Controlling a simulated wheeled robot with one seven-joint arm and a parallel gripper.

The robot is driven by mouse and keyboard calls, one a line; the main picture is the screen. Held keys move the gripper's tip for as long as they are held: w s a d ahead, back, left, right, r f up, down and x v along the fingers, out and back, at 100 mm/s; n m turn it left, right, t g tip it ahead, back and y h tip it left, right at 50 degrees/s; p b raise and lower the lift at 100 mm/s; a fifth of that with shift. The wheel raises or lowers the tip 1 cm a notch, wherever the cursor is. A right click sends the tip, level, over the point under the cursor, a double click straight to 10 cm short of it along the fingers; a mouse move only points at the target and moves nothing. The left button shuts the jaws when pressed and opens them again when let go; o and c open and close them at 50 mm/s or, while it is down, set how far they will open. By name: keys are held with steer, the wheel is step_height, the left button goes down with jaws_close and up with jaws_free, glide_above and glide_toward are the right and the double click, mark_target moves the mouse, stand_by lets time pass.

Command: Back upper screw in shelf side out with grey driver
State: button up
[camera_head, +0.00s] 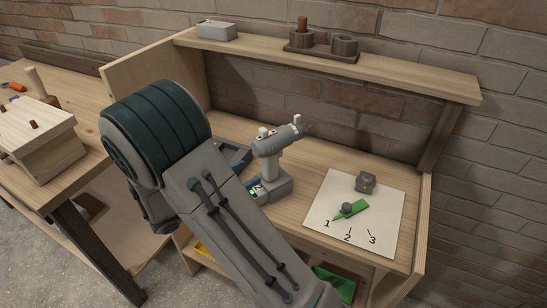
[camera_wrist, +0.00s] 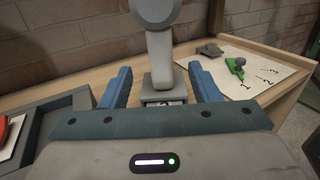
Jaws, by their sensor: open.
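The grey driver (camera_head: 268,150) stands upright on its base on the bench, its head pointing right in the head view. In the wrist view the driver's handle (camera_wrist: 160,58) rises between and beyond the two blue fingers of my gripper (camera_wrist: 159,72). The fingers are apart, with a gap on each side of the handle; I cannot tell how far beyond them it stands. The shelf has a left side panel (camera_head: 150,72) and a right side post (camera_head: 441,134). I cannot make out any screw in them.
A white sheet (camera_head: 388,205) marked 1, 2, 3 lies right of the driver, with a green part (camera_head: 350,210) and a grey block (camera_head: 366,182) on it. A dark tray (camera_head: 236,154) stands left of the driver. The upper shelf (camera_head: 400,76) overhangs the bench back.

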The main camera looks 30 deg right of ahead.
mark_target(280, 156)
steer(key=d, duration=0.4)
steer(key=w+d+p, duration=0.1)
steer(key=d, duration=0.2)
steer(key=w+d+p, duration=0.1)
steer(key=d, duration=0.3)
steer(key=shift+d, duration=0.35)
steer(key=shift+r, duration=0.1)
jaws_close()
